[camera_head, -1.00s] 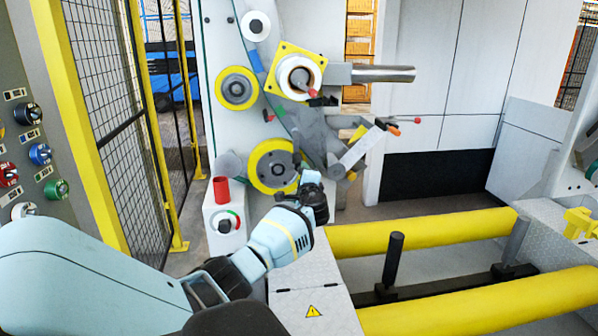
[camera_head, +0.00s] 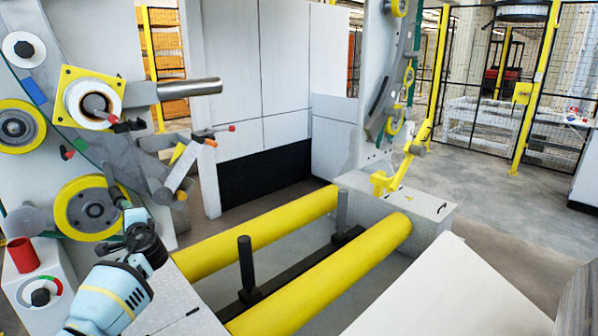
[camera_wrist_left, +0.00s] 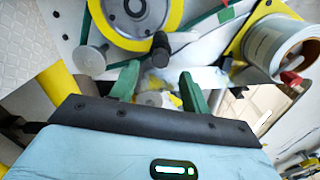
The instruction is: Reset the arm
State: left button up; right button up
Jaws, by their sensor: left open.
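My left arm (camera_head: 110,295) reaches up from the bottom left of the head view. My left gripper (camera_head: 122,198) is in front of the wrapping machine, beside the lower yellow-rimmed wheel (camera_head: 80,222). In the left wrist view the two green fingers of my left gripper (camera_wrist_left: 157,78) stand apart with nothing held between them. A dark round knob (camera_wrist_left: 160,48) shows just beyond them, and the yellow-rimmed wheel (camera_wrist_left: 130,35) is above. In the head view the fingertips are small and partly blend with machine parts. My right gripper is in neither view.
A white film roll (camera_head: 93,103) on a yellow plate and a metal shaft (camera_head: 188,87) project above my gripper. A red cylinder (camera_head: 22,255) stands left of my arm. Two yellow rollers (camera_head: 325,275) with a dark upright post (camera_head: 246,262) lie right. Open floor (camera_head: 500,220) is at far right.

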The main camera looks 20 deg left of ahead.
pick_arm(q)
jog(key=s+d+f+m+t+h, duration=0.1)
jog(key=d+f+h, duration=0.2)
jog(key=d+f, duration=0.45)
jog(key=s+d+f+m+t+h, duration=0.1)
jog(key=d+f+h, duration=0.3)
jog(key=f, duration=0.6)
jog(key=s+d+f+h, duration=0.4)
jog(key=s+d+f, duration=0.6)
jog(key=d+f, duration=0.4)
jog(key=s+d+f+n+h, duration=0.1)
jog(key=s+d+n+h, duration=0.2)
jog(key=s+d, duration=0.8)
jog(key=s+d+f+n+g+h, duration=0.1)
jog(key=s+d+n+h, duration=0.3)
jog(key=s+d, duration=0.7)
jog(key=s+f, duration=0.1)
jog(key=s, duration=0.3)
jog(key=shift+d+n, duration=0.25)
jog(key=shift+n, duration=0.15)
jog(key=shift+f, duration=0.1)
jog(key=shift+c, duration=1.2)
jog(key=shift+s+a, duration=0.1)
jog(key=shift+a, duration=0.05)
